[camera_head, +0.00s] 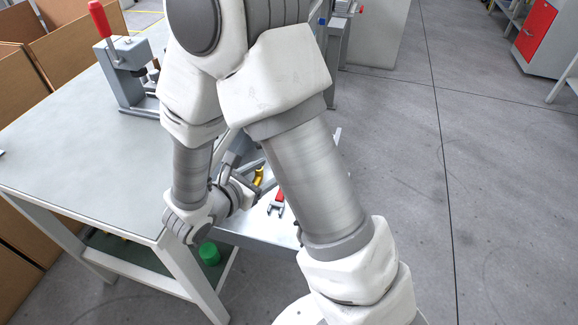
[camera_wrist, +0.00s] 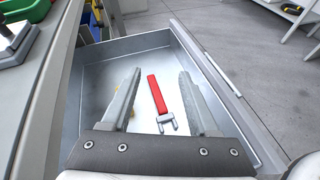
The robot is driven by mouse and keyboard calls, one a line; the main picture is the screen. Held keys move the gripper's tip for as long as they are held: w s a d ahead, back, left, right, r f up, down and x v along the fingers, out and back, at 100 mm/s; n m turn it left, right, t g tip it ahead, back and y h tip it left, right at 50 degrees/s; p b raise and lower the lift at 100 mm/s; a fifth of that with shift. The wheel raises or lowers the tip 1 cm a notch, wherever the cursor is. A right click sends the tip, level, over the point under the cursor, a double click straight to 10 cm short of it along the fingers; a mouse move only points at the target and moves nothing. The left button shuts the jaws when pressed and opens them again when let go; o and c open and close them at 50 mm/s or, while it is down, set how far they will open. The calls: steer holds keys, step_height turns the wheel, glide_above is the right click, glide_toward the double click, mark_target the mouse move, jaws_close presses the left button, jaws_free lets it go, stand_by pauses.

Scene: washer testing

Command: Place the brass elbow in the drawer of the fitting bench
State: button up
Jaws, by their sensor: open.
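The drawer (camera_wrist: 100,75) of the fitting bench (camera_head: 85,150) is pulled open, and its metal tray also shows in the head view (camera_head: 235,232). My gripper (camera_wrist: 159,73) is open over the drawer, with bare drawer floor and a red-handled tool (camera_wrist: 157,95) seen between its fingers. In the head view my gripper (camera_head: 250,166) is partly hidden by my arm. A yellow piece (camera_head: 258,177), perhaps the brass elbow, shows right beside the fingers there. Only a small yellowish bit (camera_wrist: 122,147) shows by the left finger's base in the wrist view. I cannot tell whether it touches the drawer floor.
A red-handled press (camera_head: 122,65) stands on the bench top. A green object (camera_head: 209,253) sits on the shelf below. Brown panels (camera_head: 70,45) stand behind the bench. A red-fronted cabinet (camera_head: 535,30) is at far right. The floor at right is clear.

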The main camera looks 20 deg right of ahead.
steer(key=s+d+r+m+g+y, duration=0.2)
steer(key=s+d+r+m+g, duration=0.6)
steer(key=s+m, duration=0.5)
steer(key=s+a+r+m+t+y, duration=0.2)
steer(key=a+r+m+t+y, duration=0.3)
steer(key=r+m+y, duration=0.3)
steer(key=a+r+m, duration=0.1)
steer(key=m, duration=0.2)
steer(key=shift+s+r+y, duration=0.15)
steer(key=shift+s+y, duration=0.25)
